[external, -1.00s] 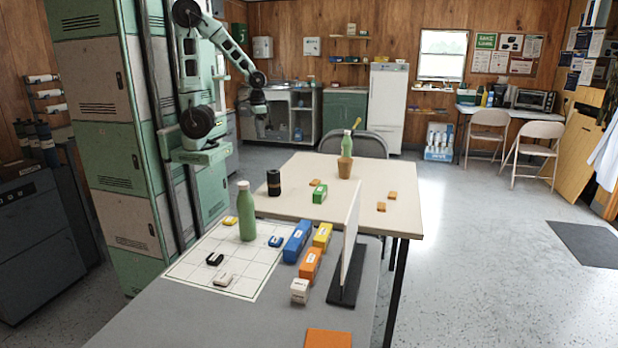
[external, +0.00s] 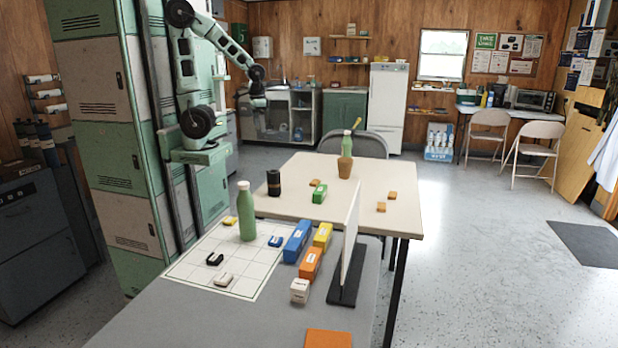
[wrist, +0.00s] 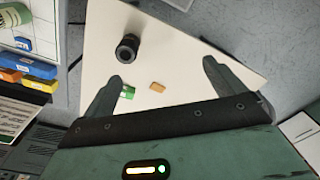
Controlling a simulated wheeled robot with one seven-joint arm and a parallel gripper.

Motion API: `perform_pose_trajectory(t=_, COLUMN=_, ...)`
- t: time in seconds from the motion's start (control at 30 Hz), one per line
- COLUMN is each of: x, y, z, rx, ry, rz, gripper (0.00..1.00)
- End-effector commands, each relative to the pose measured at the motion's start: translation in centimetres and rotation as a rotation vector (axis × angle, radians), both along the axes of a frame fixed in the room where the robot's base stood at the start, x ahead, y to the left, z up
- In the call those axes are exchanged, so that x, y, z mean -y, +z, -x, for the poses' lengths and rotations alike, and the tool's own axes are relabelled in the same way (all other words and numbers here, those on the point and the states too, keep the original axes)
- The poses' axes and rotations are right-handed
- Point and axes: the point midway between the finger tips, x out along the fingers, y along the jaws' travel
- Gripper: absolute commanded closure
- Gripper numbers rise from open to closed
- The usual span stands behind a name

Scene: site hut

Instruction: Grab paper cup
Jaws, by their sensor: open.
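A brown cup (external: 345,168), which looks like the paper cup, stands on the cream table (external: 390,218) in the external view. A green bottle (external: 347,146) shows right above and behind it; I cannot tell whether it is in the cup or behind it. The brown cup does not show in the wrist view. My gripper (external: 259,102) is raised beyond the left part of the table, well apart from the cup. In the wrist view my gripper (wrist: 162,72) is open, with nothing between its fingers and the table below.
A black cylinder (external: 273,183), also in the wrist view (wrist: 127,47), stands on the table's left side. A green box (external: 319,194) and small orange blocks (external: 381,207) lie there too. The nearer grey table holds a green bottle (external: 246,212), boxes and an upright white panel (external: 349,240).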

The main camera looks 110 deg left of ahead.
Motion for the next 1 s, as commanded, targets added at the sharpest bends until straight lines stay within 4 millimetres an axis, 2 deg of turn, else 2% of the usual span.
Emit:
perform_pose_trajectory(t=0.1, x=-0.1, y=2.0, z=-0.1, rx=0.005, ry=0.0, rz=-0.003, gripper=0.05)
perform_pose_trajectory(t=0.17, x=-0.2, y=2.4, z=-0.2, rx=0.003, ry=-0.006, rz=-0.002, gripper=0.05)
perform_pose_trajectory(t=0.57, x=-5.5, y=-3.1, z=-4.0, rx=0.038, ry=-0.267, rz=-0.127, gripper=0.05)
perform_pose_trajectory(t=0.77, x=-10.1, y=-6.8, z=-6.4, rx=0.013, ry=-0.498, rz=-0.279, gripper=0.05)
perform_pose_trajectory(t=0.9, x=-15.1, y=-9.6, z=-8.8, rx=-0.081, ry=-0.774, rz=-0.484, gripper=0.05)
perform_pose_trajectory(t=1.0, x=-18.8, y=-10.2, z=-10.9, rx=-0.208, ry=-1.025, rz=-0.675, gripper=0.05)
